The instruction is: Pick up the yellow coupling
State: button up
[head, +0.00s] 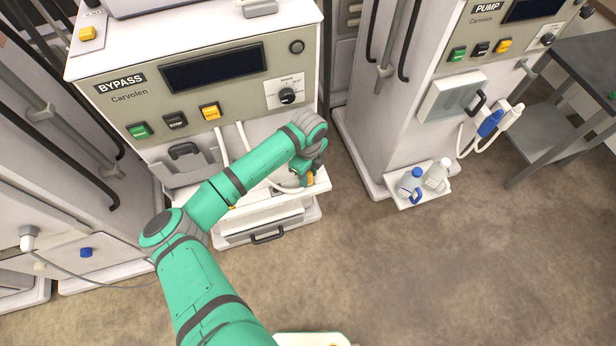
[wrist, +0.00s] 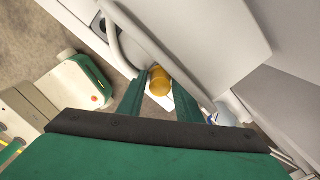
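The yellow coupling (head: 310,180) is at the front right of the bypass machine's low white shelf, partly hidden by my gripper (head: 314,170) in the head view. In the wrist view, the orange-yellow coupling (wrist: 159,82) shows between and just beyond the tips of my two green fingers (wrist: 161,88). The fingers are apart, with a narrow gap visible beside the coupling. I cannot tell whether either finger touches it.
The bypass machine (head: 188,82) stands close behind my gripper, with white hoses (head: 243,136) hanging in front. The pump machine (head: 437,103) stands to the right, with two bottles on its shelf (head: 402,201). The floor (head: 420,285) in front is clear.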

grip_shut()
jog(key=shift+r, duration=0.1)
